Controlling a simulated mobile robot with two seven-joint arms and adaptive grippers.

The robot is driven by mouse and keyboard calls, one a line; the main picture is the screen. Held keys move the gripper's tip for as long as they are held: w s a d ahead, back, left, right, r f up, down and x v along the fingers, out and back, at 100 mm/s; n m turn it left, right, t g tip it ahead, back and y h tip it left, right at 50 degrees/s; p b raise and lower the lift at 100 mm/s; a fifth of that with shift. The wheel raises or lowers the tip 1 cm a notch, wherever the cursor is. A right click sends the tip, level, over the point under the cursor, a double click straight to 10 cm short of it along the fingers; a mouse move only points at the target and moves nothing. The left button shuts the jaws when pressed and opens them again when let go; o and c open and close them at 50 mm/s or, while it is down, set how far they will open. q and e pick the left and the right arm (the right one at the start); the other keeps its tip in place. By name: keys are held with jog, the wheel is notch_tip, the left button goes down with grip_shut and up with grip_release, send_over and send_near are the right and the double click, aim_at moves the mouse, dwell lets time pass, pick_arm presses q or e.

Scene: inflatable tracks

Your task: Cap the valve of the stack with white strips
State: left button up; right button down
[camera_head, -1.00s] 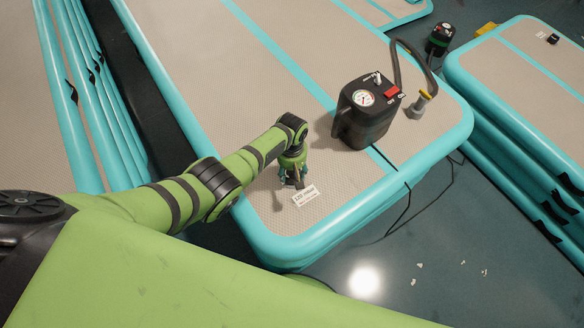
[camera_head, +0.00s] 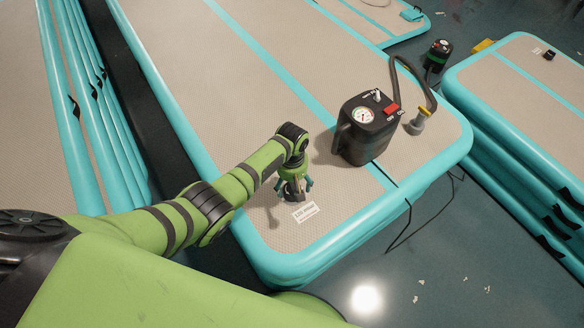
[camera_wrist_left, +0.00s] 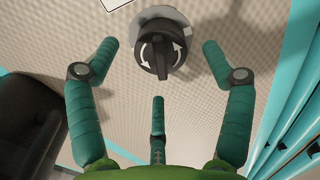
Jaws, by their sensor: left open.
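A black knob with white curved arrows (camera_wrist_left: 158,54) sits on a grey round base (camera_wrist_left: 178,22) on the beige top of the near inflatable stack (camera_head: 232,92), which has teal sides and stripes. My left gripper (camera_head: 294,187) is over the near corner of this stack, beside a white label (camera_head: 305,212). In the left wrist view its green fingers (camera_wrist_left: 158,58) are spread around the knob, with clear gaps on both sides. It appears open and holds nothing. I see no white strips on any stack. My right gripper is not in view.
A black pump with a gauge (camera_head: 366,130) stands right of the gripper. Its hose runs to a grey fitting (camera_head: 415,124) on the same stack. Another stack (camera_head: 522,75) at right carries a small black piece (camera_head: 549,54). A further stack (camera_head: 28,120) lies left.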

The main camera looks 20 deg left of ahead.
pick_arm(q)
notch_tip(320, 180, up, 9)
dwell(0.3)
jog(key=shift+s, duration=0.1)
dwell(0.4)
